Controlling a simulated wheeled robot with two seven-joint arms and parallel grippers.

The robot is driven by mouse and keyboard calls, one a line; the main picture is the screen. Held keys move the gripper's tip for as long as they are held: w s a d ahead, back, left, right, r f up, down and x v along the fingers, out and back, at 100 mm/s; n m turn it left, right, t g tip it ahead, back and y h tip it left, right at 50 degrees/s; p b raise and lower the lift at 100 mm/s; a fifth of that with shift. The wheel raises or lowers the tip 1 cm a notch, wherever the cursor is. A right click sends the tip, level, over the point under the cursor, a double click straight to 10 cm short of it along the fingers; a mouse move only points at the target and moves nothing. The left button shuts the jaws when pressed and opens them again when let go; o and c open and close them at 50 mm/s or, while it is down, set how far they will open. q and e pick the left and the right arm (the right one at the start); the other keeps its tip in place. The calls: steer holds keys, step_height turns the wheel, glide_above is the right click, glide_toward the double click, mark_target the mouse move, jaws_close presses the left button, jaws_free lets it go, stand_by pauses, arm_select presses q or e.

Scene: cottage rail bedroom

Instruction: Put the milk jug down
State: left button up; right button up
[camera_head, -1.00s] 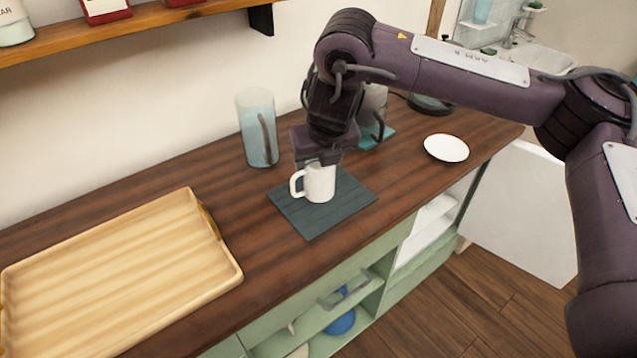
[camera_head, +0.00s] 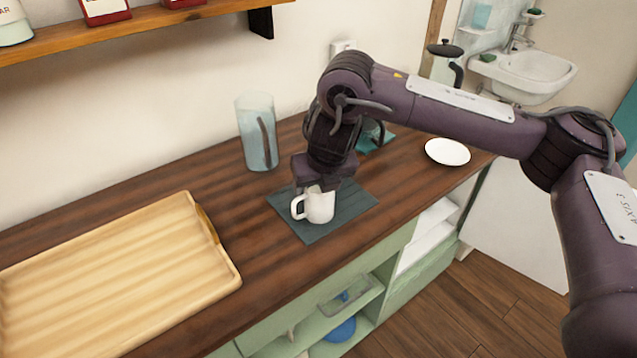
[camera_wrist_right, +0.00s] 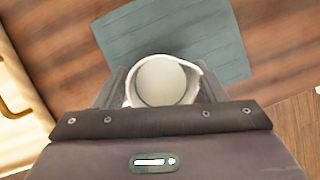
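The milk jug (camera_head: 317,207) is small and white, with its handle to the left. It is upright over the dark grey-green mat (camera_head: 348,204) on the wooden counter, at or very near the mat's surface. My right gripper (camera_head: 322,187) points down from above it. In the right wrist view, its fingers (camera_wrist_right: 163,90) are on either side of the jug (camera_wrist_right: 165,82) and look closed on it. The jug's round opening faces the camera, and the mat (camera_wrist_right: 172,32) lies beyond. My left gripper is not in view.
A wooden tray (camera_head: 110,272) lies to the left. A white saucer (camera_head: 447,152) is to the right. A teal mat (camera_head: 375,138) lies partly hidden behind my arm. Open shelves (camera_head: 345,306) are below the counter's front edge.

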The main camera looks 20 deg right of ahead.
steer(key=shift+o, duration=1.1)
